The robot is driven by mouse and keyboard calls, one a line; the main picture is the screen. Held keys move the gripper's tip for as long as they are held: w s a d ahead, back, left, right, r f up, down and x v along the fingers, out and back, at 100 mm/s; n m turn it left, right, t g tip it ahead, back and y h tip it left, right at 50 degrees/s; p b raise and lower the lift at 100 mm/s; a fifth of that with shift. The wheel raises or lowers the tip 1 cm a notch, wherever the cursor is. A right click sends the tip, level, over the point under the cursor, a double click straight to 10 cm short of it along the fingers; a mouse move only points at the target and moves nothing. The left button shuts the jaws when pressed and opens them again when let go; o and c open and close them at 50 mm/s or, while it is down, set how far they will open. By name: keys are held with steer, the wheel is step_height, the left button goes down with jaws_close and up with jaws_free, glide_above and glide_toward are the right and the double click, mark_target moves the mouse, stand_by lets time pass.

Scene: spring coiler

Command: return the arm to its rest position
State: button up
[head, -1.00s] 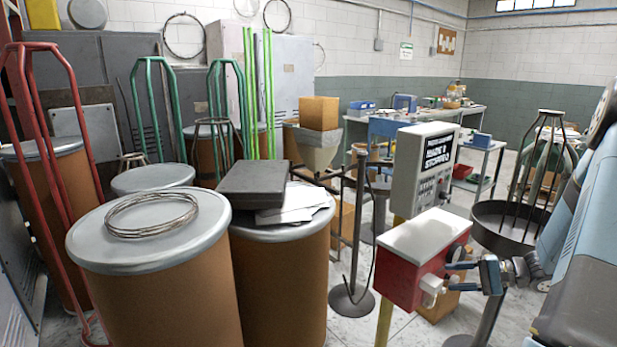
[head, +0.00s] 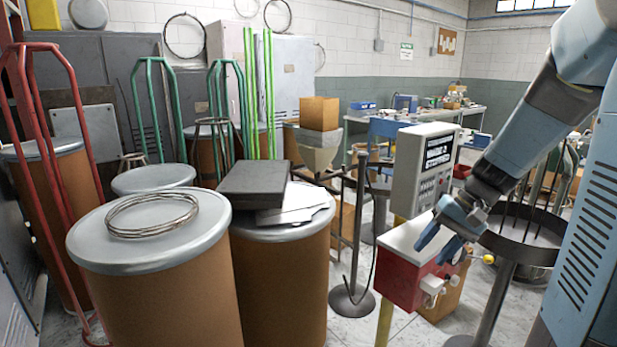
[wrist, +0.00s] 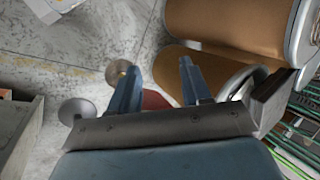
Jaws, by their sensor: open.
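My gripper (head: 436,243) is in the right half of the head view, at the end of my blue-grey arm. Its two fingers are apart with nothing between them. It is above or in front of the right part of a red box with a white lid (head: 408,261), hiding some of it; I cannot tell whether they touch. In the wrist view my gripper's fingers (wrist: 157,88) are spread, with a bit of dark red seen between them. A grey control panel with a display (head: 421,172) stands behind the box, left of my arm.
Brown drums with grey lids (head: 160,285) fill the left, one bearing a wire coil (head: 152,216), another a black case (head: 254,184). A thin black stand (head: 352,299) is left of the red box. A dark round tray (head: 520,247) on a post stands behind my gripper.

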steer(key=s+a+r+n+t+h, duration=0.3)
steer(key=s+r+t+h, duration=0.2)
steer(key=s+r, duration=0.6)
steer(key=s, duration=0.3)
steer(key=shift+a+h, duration=0.2)
steer(key=shift+h, duration=0.2)
